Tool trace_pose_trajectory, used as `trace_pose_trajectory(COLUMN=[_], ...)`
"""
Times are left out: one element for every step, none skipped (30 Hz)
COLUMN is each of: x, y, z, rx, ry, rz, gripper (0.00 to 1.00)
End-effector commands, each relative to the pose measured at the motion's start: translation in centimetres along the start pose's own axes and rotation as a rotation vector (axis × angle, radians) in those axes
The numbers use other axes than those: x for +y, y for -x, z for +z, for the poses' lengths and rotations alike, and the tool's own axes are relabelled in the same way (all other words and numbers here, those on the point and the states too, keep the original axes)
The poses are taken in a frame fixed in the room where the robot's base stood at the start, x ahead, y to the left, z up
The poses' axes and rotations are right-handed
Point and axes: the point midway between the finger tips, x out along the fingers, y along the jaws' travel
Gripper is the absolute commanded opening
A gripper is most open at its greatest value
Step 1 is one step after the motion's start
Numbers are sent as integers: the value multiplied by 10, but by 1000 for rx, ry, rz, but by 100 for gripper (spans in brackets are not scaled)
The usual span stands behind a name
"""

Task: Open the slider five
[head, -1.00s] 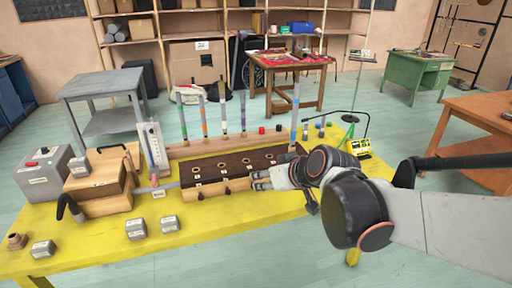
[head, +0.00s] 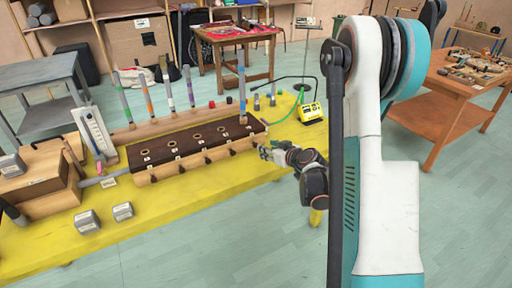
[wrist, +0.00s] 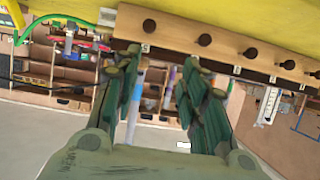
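The slider box (head: 188,146) has a dark brown top with several holes and a pale wooden front with a row of dark knobs. It lies on the yellow table. In the wrist view, its wooden front (wrist: 228,38) spans the top, upside down. The knob of slider five (wrist: 149,25), beside a label reading 5, is at the row's end, just beyond my fingertips. My gripper (wrist: 158,62) is open and empty, its fingers to either side of that knob's line, apparently apart from it. In the head view, my gripper (head: 265,151) is at the box's right front corner.
The yellow table (head: 170,212) holds grey labelled blocks (head: 88,221) at the front left. Upright coloured tubes (head: 190,86) stand behind the box. A yellow device (head: 311,112) with a green cable is to the right. Floor in front is clear.

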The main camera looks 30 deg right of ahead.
Motion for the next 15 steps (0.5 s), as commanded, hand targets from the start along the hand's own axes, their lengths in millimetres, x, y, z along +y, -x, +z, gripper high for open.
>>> trace_pose_trajectory(x=[9,12,16,18,19,21,21,22,22,22,22,22,22,22,22], y=[-3,-4,-5,-5,-6,-6,-7,-8,-10,-12,-15,-19,-23,-27,-33], z=[9,13,16,19,20,22,22,22,22,22,21,21,20,20,20], rx=[7,11,15,17,19,21,21,22,22,22,22,22,22,22,22], ry=[-3,-3,-2,-1,-1,-1,-1,-1,-1,0,0,0,0,-1,-1], rz=[10,14,18,20,22,24,24,25,25,24,24,24,24,24,24], gripper=[39,39,39,39,39,39,39,39,39,39,39,39,39,39,39])
